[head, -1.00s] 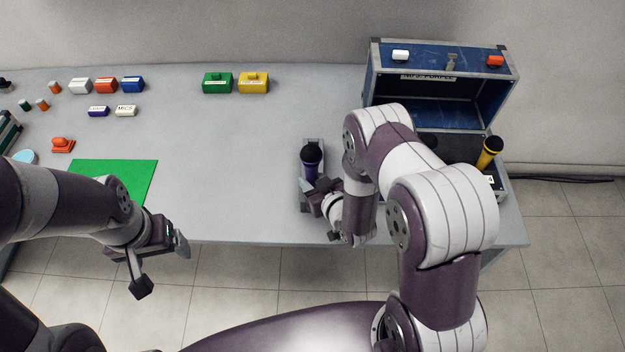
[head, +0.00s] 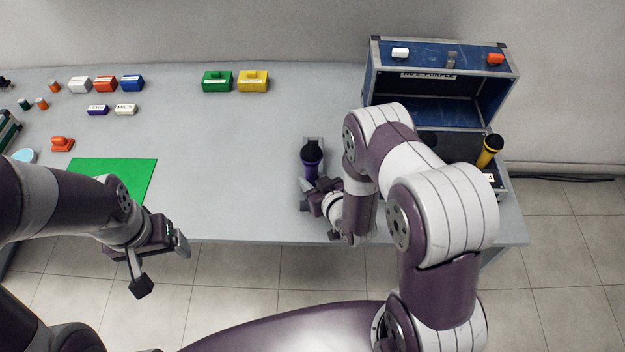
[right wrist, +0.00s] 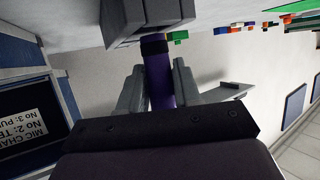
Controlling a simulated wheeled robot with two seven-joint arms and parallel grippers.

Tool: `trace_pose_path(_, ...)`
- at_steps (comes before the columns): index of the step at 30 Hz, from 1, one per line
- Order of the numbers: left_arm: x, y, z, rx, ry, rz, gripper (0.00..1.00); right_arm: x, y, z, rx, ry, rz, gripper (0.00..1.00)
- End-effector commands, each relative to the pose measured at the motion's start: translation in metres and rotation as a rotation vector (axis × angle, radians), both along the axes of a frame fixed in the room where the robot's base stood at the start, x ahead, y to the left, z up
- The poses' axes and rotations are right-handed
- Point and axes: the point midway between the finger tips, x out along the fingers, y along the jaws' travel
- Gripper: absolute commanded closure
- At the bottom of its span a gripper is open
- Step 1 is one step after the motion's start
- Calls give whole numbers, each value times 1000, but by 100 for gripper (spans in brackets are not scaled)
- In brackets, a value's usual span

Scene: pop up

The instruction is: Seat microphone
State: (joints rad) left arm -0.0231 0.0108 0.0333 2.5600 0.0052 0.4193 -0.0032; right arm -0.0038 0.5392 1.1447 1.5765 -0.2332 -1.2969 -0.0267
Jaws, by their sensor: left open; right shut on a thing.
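A purple microphone with a black head (head: 311,153) stands at a grey stand (head: 313,142) on the table, left of the blue case. My right gripper (head: 314,192) is shut on its purple body, which also shows between the fingers in the right wrist view (right wrist: 158,75). Whether its end touches the stand cannot be told. The blue case (head: 375,88) is open, its front partly hidden by my right arm. A yellow microphone (head: 489,152) stands tilted in its right part. My left gripper (head: 163,264) is open and empty, in front of the table's near edge.
Green (head: 217,82) and yellow (head: 253,82) blocks sit at the back. White, red and blue blocks (head: 132,83), small labelled blocks (head: 125,110) and a green mat (head: 140,172) lie at left. The table's middle is clear. A label (right wrist: 25,125) shows on the case.

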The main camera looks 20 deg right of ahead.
Motion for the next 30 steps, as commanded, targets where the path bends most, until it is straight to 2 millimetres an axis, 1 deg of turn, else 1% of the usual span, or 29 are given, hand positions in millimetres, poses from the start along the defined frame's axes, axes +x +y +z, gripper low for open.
trace_pose_path(25,0,0,-24,0,0,0,16,0,0,-27,0,-1,0,100)
trace_pose_path(30,0,0,-23,0,0,0,16,0,0,-26,0,-1,0,100)
